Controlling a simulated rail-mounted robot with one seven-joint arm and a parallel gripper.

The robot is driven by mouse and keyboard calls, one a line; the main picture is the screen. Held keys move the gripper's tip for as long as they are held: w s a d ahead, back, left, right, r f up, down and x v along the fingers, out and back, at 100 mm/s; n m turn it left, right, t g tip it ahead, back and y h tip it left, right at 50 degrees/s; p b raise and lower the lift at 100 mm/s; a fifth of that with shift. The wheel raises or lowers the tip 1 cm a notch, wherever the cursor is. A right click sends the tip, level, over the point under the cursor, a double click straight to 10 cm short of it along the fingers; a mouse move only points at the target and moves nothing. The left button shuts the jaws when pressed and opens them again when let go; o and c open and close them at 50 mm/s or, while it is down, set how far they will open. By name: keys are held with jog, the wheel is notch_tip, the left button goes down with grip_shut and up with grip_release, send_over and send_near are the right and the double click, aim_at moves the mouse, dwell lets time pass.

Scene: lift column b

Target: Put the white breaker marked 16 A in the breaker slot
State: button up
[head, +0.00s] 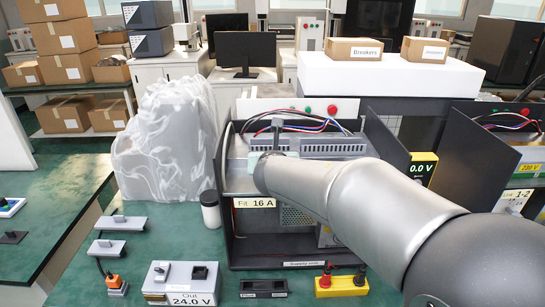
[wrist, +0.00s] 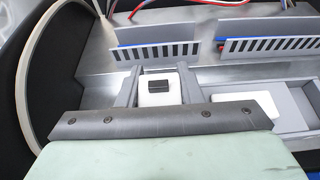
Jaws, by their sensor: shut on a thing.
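My gripper (wrist: 157,82) is shut on a white breaker (wrist: 156,99) with a black toggle, one dark finger on each side of it. Its marking cannot be read here. In the head view my gripper (head: 277,145) is inside the upper part of the open supply unit (head: 228,225), whose front label (head: 254,203) reads "Fit 16 A". The breaker is over or at the metal rail area; whether it is seated I cannot tell. The breaker slot itself is hidden by my gripper and the breaker.
Slotted grey wire ducts (wrist: 275,48) run behind the gripper, with a white block (wrist: 246,106) to its right. A black side wall (head: 395,135) stands right of the gripper. A white jar (head: 210,210) and a 24.0 V box (head: 181,285) stand on the bench outside.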

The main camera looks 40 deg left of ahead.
jog(key=shift+f, duration=0.25)
jog(key=o, duration=1.1)
jog(key=shift+r, duration=0.1)
jog(key=v, duration=1.7)
jog(key=shift+s+d, duration=0.15)
jog(key=shift+d, duration=0.1)
